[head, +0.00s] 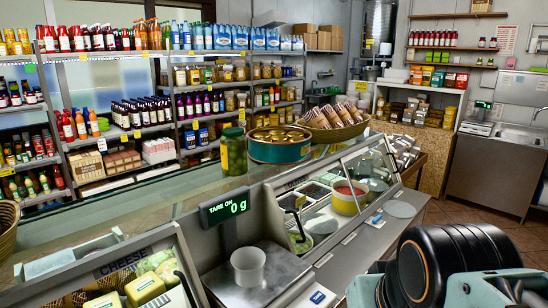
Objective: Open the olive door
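No door that I can clearly make out as the olive door shows in the head view. A glass-fronted serving counter runs across the middle, with an open-looking section (330,205) holding a yellow tub with red contents (347,197) and other dishes. A label strip on this section is too small to read. A nearer section at the lower left carries a label reading CHEESE (120,262). A green jar (234,152) and a large round green tin (277,145) stand on the counter's glass top. Part of my arm fills the lower right corner; my gripper is not in view.
A scale with a green-lit display (224,207) and a white cup (248,266) stands between the sections. Stocked shelves (180,115) line the back wall. A metal sink unit (495,165) stands at the right. Tiled floor (450,215) is free between it and the counter.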

